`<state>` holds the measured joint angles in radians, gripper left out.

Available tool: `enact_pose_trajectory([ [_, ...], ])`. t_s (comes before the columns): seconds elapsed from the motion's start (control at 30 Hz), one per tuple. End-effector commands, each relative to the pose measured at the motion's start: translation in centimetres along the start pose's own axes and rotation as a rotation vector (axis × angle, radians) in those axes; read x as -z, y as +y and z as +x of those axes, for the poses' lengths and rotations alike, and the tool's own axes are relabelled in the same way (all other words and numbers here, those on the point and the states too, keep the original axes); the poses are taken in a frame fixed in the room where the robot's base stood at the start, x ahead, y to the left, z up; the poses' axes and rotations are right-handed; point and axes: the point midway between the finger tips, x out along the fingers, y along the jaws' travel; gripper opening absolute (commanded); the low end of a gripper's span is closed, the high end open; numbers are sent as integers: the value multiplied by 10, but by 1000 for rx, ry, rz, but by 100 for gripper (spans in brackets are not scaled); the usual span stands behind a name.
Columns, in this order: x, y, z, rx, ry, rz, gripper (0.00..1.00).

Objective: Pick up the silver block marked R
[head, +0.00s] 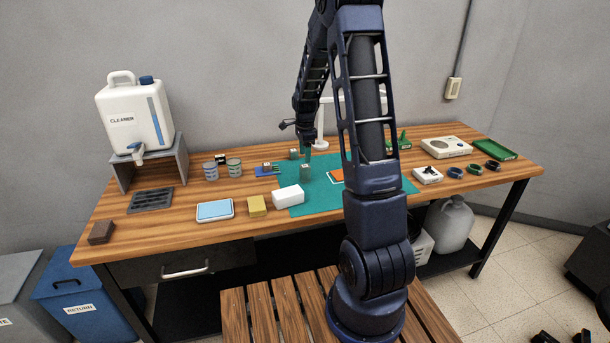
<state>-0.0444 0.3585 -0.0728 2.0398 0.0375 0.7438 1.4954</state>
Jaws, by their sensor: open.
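A small grey block (305,173) stands on the teal mat (320,201), just below my gripper. A second small grey block (294,154) stands behind it, to the left of the fingers. Both are too small for me to read a letter, so I cannot tell which is the silver block marked R. My gripper (308,151) points down over the mat's back left part, open, with no block visibly held. Its fingertips are small in the view, and I cannot tell their exact gap from the blocks.
A white box (288,197), yellow sponge (257,206) and blue-topped tray (215,210) lie in front. Lidded jars (234,168) and a cleaner jug (134,115) are left. My arm hides the mat's right middle.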

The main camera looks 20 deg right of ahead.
Motion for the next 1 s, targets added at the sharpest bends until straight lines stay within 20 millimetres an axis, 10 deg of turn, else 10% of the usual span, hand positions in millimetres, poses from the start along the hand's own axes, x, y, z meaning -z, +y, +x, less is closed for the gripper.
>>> enact_pose_trajectory([
  [1.0, 0, 2, 97, 1, 0, -3, 56],
])
